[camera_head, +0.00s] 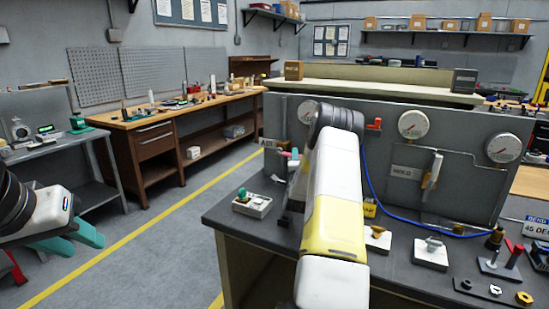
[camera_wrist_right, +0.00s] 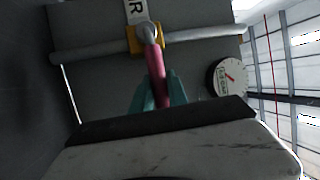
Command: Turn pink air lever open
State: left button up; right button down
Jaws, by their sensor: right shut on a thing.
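The pink air lever (camera_wrist_right: 156,65) runs down from a yellow valve body (camera_wrist_right: 146,39) on a grey pipe in the right wrist view. My right gripper (camera_wrist_right: 158,90) has its teal fingers on both sides of the lever and is shut on it. The arm hides most of that valve. My left gripper (camera_head: 88,234) hangs at the far left, away from the panel, its teal fingers apart and empty.
The grey panel carries several gauges (camera_head: 413,124), a HOLD label (camera_head: 404,172) and another lever (camera_head: 432,171). A blue hose (camera_head: 380,213) crosses the bench. A block with a green knob (camera_head: 252,203) and small fixtures (camera_head: 430,252) stand on the bench top.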

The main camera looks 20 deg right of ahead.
aim_at(283, 153)
jog(key=shift+r, duration=0.1)
dwell(0.4)
jog(key=shift+r+n+y, duration=0.5)
jog(key=shift+r+n, duration=0.2)
jog(key=shift+n, duration=0.4)
jog(key=n, duration=0.1)
jog(key=r, duration=0.1)
jog(key=n+g, duration=0.1)
jog(key=shift+w+a+r+n+y, duration=0.25)
jog(key=shift+r+n+y, duration=0.05)
jog(key=shift+r+y, duration=0.1)
jog(key=r+n, duration=0.1)
jog(key=w+a+n+g, duration=0.1)
jog(key=r+n+g, duration=0.1)
jog(key=n, duration=0.1)
jog(key=shift+w+a+r+y, duration=0.15)
jog(key=shift+w+r+y, duration=0.15)
jog(key=shift+y, duration=0.1)
jog(key=w+a+n+g, duration=0.1)
jog(key=w+a+r+n+g, duration=0.1)
jog(key=n, duration=0.1)
jog(key=shift+r, duration=0.3)
jog(key=shift+w+a+r+n+g+h, duration=0.2)
jog(key=shift+w+a+n+g, duration=0.25)
jog(key=shift+n, duration=0.3)
jog(key=shift+w+a+r+n+g+h, duration=0.1)
jog(key=shift+w+a+n+g+h, duration=0.1)
jog(key=shift+w+n+g, duration=0.4)
jog(key=shift+s+f, duration=0.1)
jog(key=shift+s, duration=0.05)
